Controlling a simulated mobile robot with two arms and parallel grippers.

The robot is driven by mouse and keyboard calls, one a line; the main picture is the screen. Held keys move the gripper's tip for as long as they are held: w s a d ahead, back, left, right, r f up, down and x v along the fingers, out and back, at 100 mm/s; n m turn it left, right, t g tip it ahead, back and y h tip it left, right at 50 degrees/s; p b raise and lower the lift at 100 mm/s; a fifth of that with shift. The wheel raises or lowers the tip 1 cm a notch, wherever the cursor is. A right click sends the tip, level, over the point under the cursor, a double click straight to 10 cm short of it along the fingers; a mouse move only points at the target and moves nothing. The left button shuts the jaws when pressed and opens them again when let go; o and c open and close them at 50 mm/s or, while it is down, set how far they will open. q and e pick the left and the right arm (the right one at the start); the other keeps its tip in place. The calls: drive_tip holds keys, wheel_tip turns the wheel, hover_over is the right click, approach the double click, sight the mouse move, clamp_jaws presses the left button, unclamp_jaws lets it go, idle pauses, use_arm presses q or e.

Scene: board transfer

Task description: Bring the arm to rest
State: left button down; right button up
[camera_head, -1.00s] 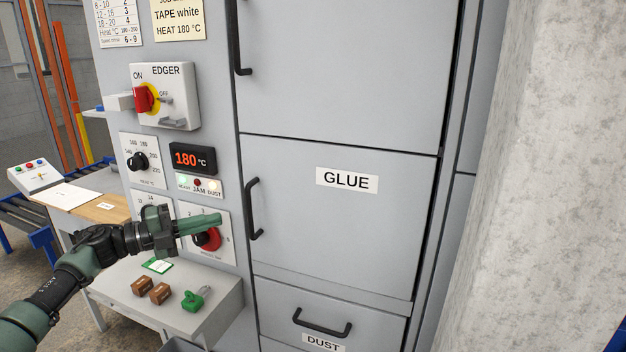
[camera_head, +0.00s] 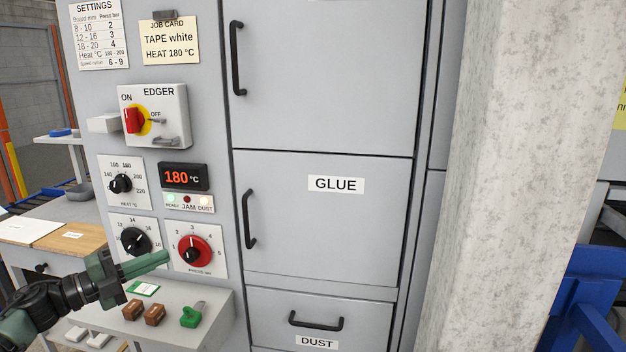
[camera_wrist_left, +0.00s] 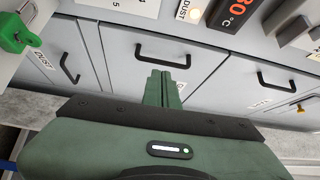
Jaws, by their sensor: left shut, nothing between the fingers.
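My left gripper (camera_head: 146,263) comes in from the lower left in the head view. Its green fingers are together and hold nothing. They point right, in front of the panel just below the black and red dials, apart from anything I can make out. In the left wrist view the shut fingers (camera_wrist_left: 161,88) point toward the grey cabinet front with its black handles. My right gripper does not show in either view.
The edger panel has a red switch (camera_head: 134,120), a red press dial (camera_head: 192,252) and a 180 °C display (camera_head: 183,177). A grey shelf (camera_head: 215,317) below holds brown blocks (camera_head: 154,314) and a green padlock (camera_head: 192,316). A concrete pillar (camera_head: 520,150) stands right.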

use_arm(q)
drive_tip(key=d+f+n+t+y, duration=0.4)
drive_tip(key=d+f+n+t, duration=0.1)
drive_tip(key=d+f+n, duration=0.35)
drive_tip(key=s+d+f+n+g+y, duration=0.1)
drive_tip(key=s+d+f+n+y, duration=0.2)
drive_tip(key=s+f+n+y, duration=0.5)
drive_tip(key=s+d+f+n+g+y, duration=0.1)
drive_tip(key=s+f+n+g, duration=0.25)
drive_tip(key=s, duration=0.75)
drive_tip(key=s+d+f+n+g, duration=0.15)
drive_tip(key=s+f+g, duration=0.35)
drive_tip(key=s, duration=0.6)
drive_tip(key=s+f+n+g+y, duration=0.1)
drive_tip(key=s+f+n+g, duration=0.35)
drive_tip(key=s, duration=0.65)
wheel_tip(320, 180, down, 24)
drive_tip(key=s+m+g+p, duration=0.1)
drive_tip(key=s+a+f+g, duration=0.1)
drive_tip(key=s+a+f, duration=0.2)
drive_tip(key=s+f, duration=1.3)
drive_tip(key=shift+s+p, duration=0.4)
drive_tip(key=shift+s, duration=0.1)
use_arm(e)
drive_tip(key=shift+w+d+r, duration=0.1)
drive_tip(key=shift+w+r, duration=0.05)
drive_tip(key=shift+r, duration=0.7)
